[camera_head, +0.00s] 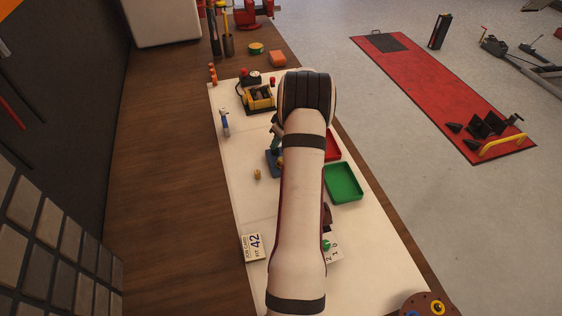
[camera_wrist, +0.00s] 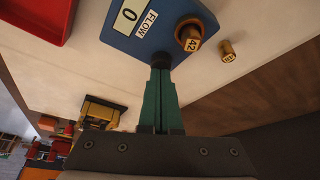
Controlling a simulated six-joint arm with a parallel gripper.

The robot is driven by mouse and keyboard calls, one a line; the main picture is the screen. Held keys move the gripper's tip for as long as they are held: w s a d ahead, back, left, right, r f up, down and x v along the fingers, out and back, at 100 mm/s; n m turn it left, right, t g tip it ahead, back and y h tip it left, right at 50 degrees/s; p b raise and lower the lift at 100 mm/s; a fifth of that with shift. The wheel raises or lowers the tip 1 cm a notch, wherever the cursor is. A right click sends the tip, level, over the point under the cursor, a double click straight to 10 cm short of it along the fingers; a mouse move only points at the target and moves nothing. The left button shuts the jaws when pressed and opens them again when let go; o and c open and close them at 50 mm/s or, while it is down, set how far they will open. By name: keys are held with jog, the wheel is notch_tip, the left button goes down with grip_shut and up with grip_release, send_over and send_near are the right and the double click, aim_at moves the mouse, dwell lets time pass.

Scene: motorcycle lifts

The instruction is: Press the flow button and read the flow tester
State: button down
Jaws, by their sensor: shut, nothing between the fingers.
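The blue flow tester (camera_wrist: 125,44) fills the top of the wrist view. Its display (camera_wrist: 128,15) reads 0, beside a FLOW label (camera_wrist: 147,23). A brass jet marked 42 (camera_wrist: 190,38) sits in a round holder on the tester. My gripper (camera_wrist: 160,72) is shut and empty, its green fingertips at the tester's near edge. A dark part shows just past the tips; I cannot tell whether it is the flow button or whether they touch it. In the head view the tester (camera_head: 271,164) is mostly hidden by my arm, with the gripper (camera_head: 277,146) beside it.
A loose brass piece (camera_head: 257,174) lies on the mat beside the tester. A job card reading 42 (camera_head: 253,246) lies nearer. A green tray (camera_head: 344,183) and a red tray (camera_head: 333,146) are right of my arm. A yellow-framed device (camera_head: 259,101) stands farther back.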

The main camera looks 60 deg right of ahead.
jog(key=shift+f, duration=0.25)
jog(key=shift+r, duration=3.15)
